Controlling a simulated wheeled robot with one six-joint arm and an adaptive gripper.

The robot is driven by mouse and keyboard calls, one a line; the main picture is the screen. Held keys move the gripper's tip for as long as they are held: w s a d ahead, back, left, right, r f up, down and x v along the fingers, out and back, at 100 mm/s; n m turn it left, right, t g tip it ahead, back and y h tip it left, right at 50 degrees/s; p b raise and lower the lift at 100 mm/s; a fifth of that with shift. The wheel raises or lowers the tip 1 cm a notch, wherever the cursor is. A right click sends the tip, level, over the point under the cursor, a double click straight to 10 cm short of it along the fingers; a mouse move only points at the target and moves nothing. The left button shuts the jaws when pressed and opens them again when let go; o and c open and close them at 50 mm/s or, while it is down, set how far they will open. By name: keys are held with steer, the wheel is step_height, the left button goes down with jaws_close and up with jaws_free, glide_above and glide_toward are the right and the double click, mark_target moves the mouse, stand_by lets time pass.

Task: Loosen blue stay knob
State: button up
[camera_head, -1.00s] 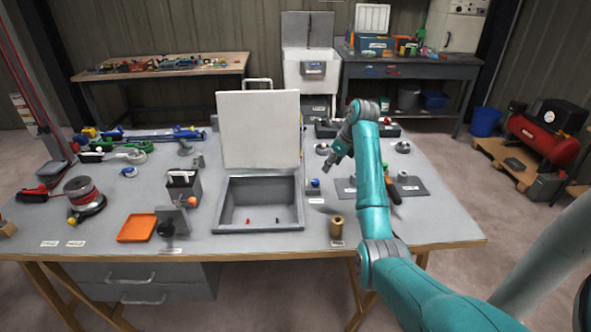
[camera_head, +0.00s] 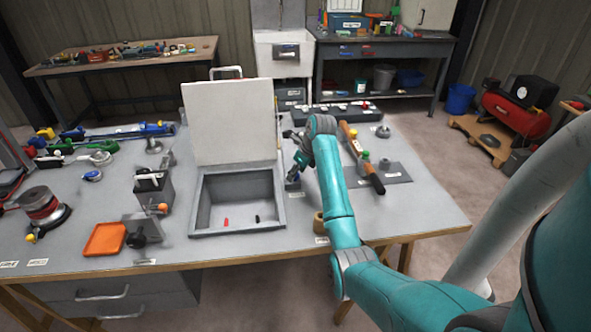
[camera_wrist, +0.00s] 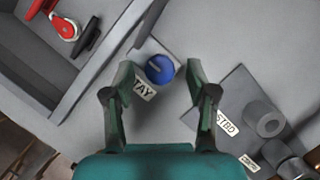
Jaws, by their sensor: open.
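The blue stay knob (camera_wrist: 160,69) shows in the wrist view as a round blue cap with a pale bar mark on top. It stands beside a label reading "TAY" (camera_wrist: 145,90), partly covered by a finger. My gripper (camera_wrist: 160,85) is open, with one green finger on each side of the knob and a gap to it on the right. I cannot tell how far above the knob the fingers are. In the head view my gripper (camera_head: 298,166) is over the bench just right of the open box, and a bit of blue (camera_head: 293,178) shows below it.
The grey box (camera_head: 238,232) with its white lid (camera_head: 229,122) raised stands close left of my gripper. A brass cylinder (camera_head: 318,222) stands in front. The bench's front right is clear.

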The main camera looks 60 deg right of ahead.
steer(key=shift+f, duration=0.15)
jaws_close()
